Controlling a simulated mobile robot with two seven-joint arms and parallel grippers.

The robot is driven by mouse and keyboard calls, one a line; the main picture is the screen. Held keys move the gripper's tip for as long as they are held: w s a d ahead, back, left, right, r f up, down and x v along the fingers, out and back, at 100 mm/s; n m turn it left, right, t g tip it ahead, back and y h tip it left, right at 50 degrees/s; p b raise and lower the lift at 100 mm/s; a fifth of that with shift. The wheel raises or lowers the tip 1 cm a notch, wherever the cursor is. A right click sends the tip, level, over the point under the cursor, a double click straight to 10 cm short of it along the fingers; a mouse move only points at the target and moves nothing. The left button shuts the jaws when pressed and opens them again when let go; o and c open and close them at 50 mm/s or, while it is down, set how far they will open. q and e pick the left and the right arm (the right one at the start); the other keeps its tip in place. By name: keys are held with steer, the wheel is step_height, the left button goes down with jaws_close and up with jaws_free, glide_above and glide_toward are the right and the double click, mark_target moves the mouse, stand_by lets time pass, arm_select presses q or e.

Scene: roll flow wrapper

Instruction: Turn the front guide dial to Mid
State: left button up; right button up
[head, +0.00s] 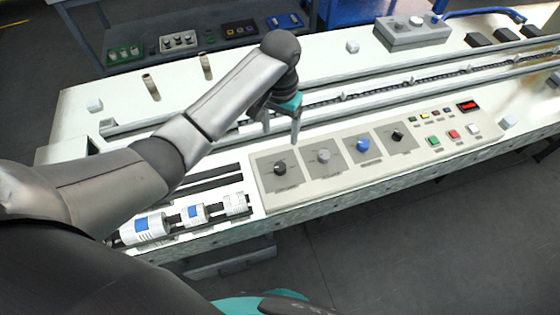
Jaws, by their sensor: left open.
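The control panel (262,200) on the machine's front carries a row of dials: a black dial (280,168), a grey dial (323,156), a blue dial (363,145) and a second black dial (397,135). Their labels are too small to read, so I cannot tell which is the front guide dial or its setting. My left gripper (282,132) points down, open and empty, beyond the panel's back edge. In the picture it is just above the first black dial and the grey dial, apart from both. My right gripper is not in view.
Right of the dials are small coloured buttons (453,134) and a red display (468,106). A long conveyor channel (370,92) runs behind the panel. A grey box with knobs (412,33) stands at the back.

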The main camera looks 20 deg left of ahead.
mark_target(280, 166)
arm_select(q)
step_height(280, 166, down, 15)
steer(key=b, duration=0.3)
stand_by(0.3)
jaws_close()
stand_by(0.4)
